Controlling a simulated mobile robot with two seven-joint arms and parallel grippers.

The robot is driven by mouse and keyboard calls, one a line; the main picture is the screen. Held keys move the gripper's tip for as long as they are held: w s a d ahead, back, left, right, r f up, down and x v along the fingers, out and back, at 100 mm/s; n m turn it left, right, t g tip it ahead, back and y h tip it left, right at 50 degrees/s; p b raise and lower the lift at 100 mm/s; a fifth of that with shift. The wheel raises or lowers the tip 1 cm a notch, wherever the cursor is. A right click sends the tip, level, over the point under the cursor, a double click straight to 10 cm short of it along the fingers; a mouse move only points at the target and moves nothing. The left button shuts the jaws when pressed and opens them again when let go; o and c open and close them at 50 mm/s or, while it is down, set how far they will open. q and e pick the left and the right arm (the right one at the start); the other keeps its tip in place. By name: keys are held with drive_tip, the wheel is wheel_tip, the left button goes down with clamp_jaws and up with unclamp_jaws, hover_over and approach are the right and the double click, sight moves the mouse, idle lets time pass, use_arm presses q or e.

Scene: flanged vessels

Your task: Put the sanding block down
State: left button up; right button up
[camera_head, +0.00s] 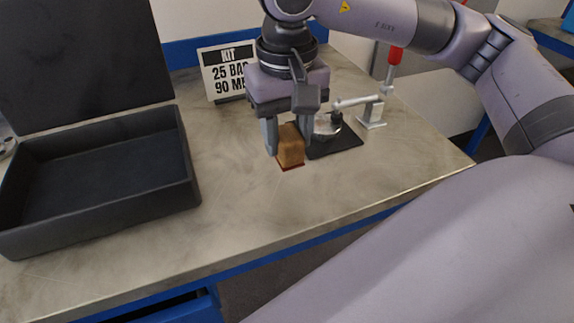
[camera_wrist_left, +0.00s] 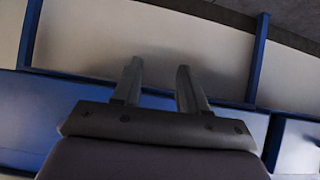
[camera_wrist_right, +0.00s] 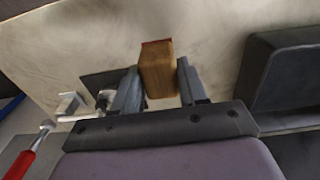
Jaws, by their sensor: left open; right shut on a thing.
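The sanding block (camera_head: 290,147) is a tan wooden block with a dark red lower face. My right gripper (camera_head: 288,142) is shut on it, with a finger on each side, in the head view. In the right wrist view the block (camera_wrist_right: 157,68) stands out past the fingertips of my right gripper (camera_wrist_right: 157,80). The block is at or just above the worktop (camera_head: 240,180); I cannot tell whether it touches. My left gripper (camera_wrist_left: 160,78) is open and empty in the left wrist view, away from the worktop, and is not seen in the head view.
An open black case (camera_head: 100,190) stands on the left of the worktop. A toggle clamp with a red handle (camera_head: 394,56) and a metal part on a black plate (camera_head: 338,143) are right of the block. A sign (camera_head: 227,72) stands behind. Worktop in front is clear.

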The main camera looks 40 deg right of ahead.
sight(288, 133)
drive_tip(key=shift+f, duration=3.1)
drive_tip(key=shift+f, duration=0.1)
drive_tip(key=shift+f+b, duration=0.2)
drive_tip(key=shift+b, duration=0.25)
drive_tip(key=o, duration=1.2)
drive_tip(key=shift+r, duration=0.15)
drive_tip(key=r, duration=0.6)
drive_tip(key=r+p, duration=0.1)
drive_tip(key=r, duration=0.5)
drive_tip(key=shift+s+a+r, duration=0.1)
drive_tip(key=shift+a+r, duration=0.1)
drive_tip(key=shift+s+f, duration=0.1)
